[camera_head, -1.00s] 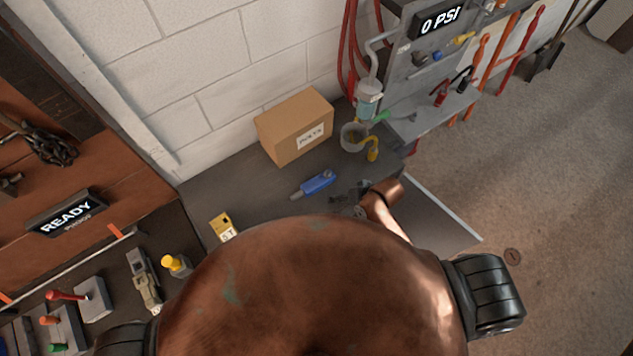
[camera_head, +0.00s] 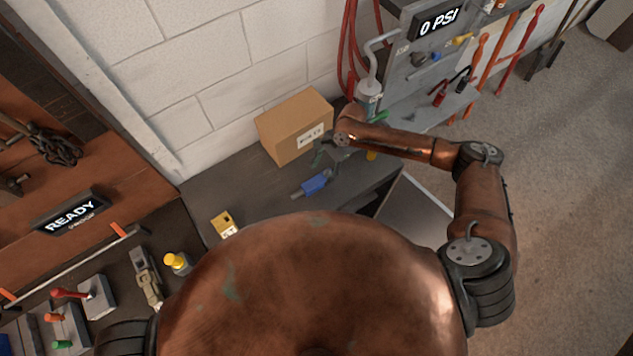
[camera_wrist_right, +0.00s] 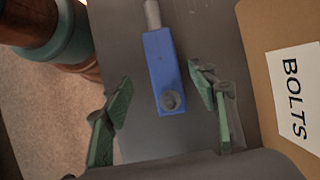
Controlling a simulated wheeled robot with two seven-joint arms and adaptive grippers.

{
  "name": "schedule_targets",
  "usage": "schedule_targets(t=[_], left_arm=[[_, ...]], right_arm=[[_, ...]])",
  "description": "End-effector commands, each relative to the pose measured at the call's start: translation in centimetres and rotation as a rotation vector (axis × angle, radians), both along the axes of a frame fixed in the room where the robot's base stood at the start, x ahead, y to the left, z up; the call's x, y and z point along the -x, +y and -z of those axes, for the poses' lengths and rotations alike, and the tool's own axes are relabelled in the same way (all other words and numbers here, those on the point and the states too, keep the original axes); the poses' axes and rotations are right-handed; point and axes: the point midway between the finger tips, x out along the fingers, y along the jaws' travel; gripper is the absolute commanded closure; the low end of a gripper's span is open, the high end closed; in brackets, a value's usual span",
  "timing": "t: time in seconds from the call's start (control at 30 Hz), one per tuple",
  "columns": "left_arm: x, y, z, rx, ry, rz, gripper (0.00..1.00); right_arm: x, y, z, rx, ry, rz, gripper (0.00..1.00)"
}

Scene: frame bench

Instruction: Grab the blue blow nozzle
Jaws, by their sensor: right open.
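The blue blow nozzle (camera_head: 314,185) lies on the dark bench top, in front of the cardboard box. In the right wrist view the nozzle (camera_wrist_right: 160,60) shows as a blue block with a grey tip pointing up the picture and a round dark knob at its near end. My right gripper (camera_head: 326,161) is above the bench by the nozzle's box-side end and partly covers that end in the head view. Its green-padded fingers (camera_wrist_right: 160,88) are open and empty, one to each side of the nozzle in the wrist picture, apart from it. My left gripper is out of view.
The cardboard box (camera_head: 290,125), labelled BOLTS (camera_wrist_right: 295,95), stands close beside the right gripper. A yellow tag (camera_head: 224,224) lies on the bench to the left. A grey tool panel (camera_head: 425,75) stands behind my right forearm. Bench between tag and nozzle is clear.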

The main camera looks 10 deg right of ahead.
Motion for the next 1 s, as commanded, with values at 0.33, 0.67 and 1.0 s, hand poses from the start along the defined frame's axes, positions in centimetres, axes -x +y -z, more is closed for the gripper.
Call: schedule_targets(t=[0.33, 0.67, 1.0], left_arm=[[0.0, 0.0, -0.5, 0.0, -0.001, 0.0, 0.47], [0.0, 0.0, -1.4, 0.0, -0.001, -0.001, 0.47], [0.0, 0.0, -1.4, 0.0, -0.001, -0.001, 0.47]], right_arm=[[0.0, 0.6, 2.4, 0.012, 0.021, 0.039, 0.46], [0.3, 2.0, 6.5, 0.011, 0.02, 0.036, 0.46], [0.4, 2.1, 7.1, 0.01, 0.018, 0.036, 0.48]])
